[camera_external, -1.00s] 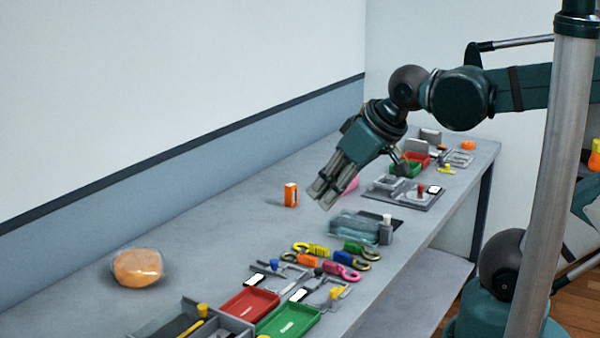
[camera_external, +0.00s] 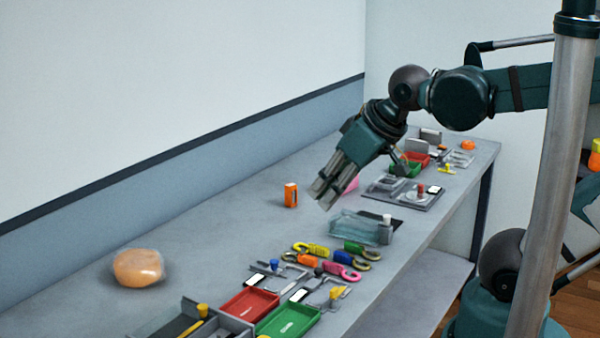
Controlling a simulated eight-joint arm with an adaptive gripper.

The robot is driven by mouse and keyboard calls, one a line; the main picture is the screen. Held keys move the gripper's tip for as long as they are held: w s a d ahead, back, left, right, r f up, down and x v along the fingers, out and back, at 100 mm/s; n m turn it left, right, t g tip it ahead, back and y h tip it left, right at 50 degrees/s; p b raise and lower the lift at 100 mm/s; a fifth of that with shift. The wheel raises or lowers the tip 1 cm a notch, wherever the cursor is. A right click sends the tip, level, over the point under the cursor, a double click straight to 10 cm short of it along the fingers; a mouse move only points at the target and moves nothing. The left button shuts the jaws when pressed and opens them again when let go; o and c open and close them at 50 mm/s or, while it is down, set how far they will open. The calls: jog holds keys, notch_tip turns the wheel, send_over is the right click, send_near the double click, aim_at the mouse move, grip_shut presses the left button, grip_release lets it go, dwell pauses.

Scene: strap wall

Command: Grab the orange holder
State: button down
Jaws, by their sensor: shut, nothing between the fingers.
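A small upright orange object (camera_external: 291,195), like a short can or block, stands alone on the grey bench; it may be the orange holder. An orange-handled hook piece (camera_external: 305,261) lies nearer the front among other coloured hooks. My gripper (camera_external: 323,195) hangs above the bench, pointing down and left, a little to the right of the upright orange object in the picture and apart from it. Its fingers are together with nothing held. A pink object (camera_external: 351,184) is partly hidden behind the gripper.
A clear tray (camera_external: 355,229) lies below my gripper. Red (camera_external: 249,303) and green (camera_external: 288,320) trays sit at the front. A wrapped orange-tan lump (camera_external: 138,268) lies at the left. The bench around the upright orange object is clear.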

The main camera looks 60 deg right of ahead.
jog(key=c, duration=2.1)
grip_release()
jog(key=shift+c, duration=0.2)
jog(key=shift+w+r, duration=0.1)
jog(key=w+d+r+m+g+h, duration=0.1)
jog(key=w+d+r+m, duration=0.1)
jog(key=w+d, duration=0.3)
jog(key=w+d+r+m+g+h, duration=0.1)
jog(key=w+d+r+m, duration=0.15)
jog(key=w, duration=0.45)
jog(key=m+g+h+p, duration=0.2)
jog(key=m+g, duration=0.4)
jog(key=m, duration=1)
send_over(288, 186)
jog(key=a, duration=0.2)
jog(key=shift+n, duration=0.25)
jog(key=shift+w+d+f, duration=0.1)
jog(key=shift+w+f, duration=0.05)
jog(key=shift+f, duration=5.7)
jog(key=shift+w+f, duration=0.1)
jog(key=shift+f, duration=5.7)
